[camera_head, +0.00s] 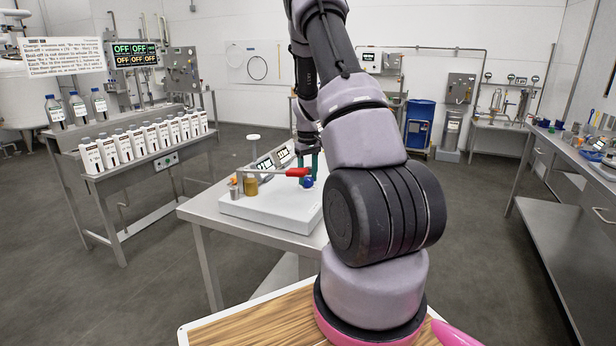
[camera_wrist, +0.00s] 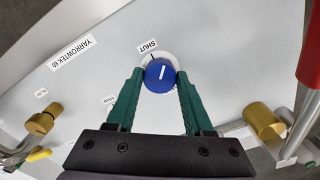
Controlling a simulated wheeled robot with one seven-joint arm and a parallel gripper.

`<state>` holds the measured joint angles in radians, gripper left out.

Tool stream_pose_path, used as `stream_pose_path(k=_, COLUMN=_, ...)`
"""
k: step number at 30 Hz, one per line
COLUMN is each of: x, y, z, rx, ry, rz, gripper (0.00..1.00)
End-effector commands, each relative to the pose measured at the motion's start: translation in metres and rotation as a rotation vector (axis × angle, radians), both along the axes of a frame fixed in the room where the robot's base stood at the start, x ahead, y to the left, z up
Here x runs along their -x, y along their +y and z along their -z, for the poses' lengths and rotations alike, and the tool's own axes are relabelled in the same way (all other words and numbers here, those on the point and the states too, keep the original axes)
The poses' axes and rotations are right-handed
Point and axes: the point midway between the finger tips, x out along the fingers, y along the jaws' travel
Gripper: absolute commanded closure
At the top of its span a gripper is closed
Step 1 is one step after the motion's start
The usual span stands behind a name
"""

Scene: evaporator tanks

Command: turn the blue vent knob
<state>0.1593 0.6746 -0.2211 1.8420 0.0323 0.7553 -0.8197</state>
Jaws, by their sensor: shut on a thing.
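The blue vent knob (camera_wrist: 160,75) is round with a white line on its face. It sits on a white base beside a label reading "SHUT" (camera_wrist: 148,47). My gripper (camera_wrist: 161,78) has green fingers, one on each side of the knob, and is shut on it. In the head view the knob (camera_head: 307,182) shows small on the white panel (camera_head: 270,212), just below my gripper (camera_head: 308,172). My arm hides the right part of the panel.
A red handle (camera_head: 297,172) and a brass fitting (camera_head: 250,186) stand close to the knob. The wrist view shows brass knobs at left (camera_wrist: 43,118) and right (camera_wrist: 263,120). A bench with several white bottles (camera_head: 150,138) stands at the left.

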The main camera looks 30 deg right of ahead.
Motion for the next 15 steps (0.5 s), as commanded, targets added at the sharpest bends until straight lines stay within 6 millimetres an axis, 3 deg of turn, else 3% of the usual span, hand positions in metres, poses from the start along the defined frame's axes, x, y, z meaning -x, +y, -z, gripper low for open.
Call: stream_pose_path(k=15, x=-0.0009, y=0.0008, z=-0.0008, rx=0.001, ry=-0.002, rz=0.489, gripper=1.00)
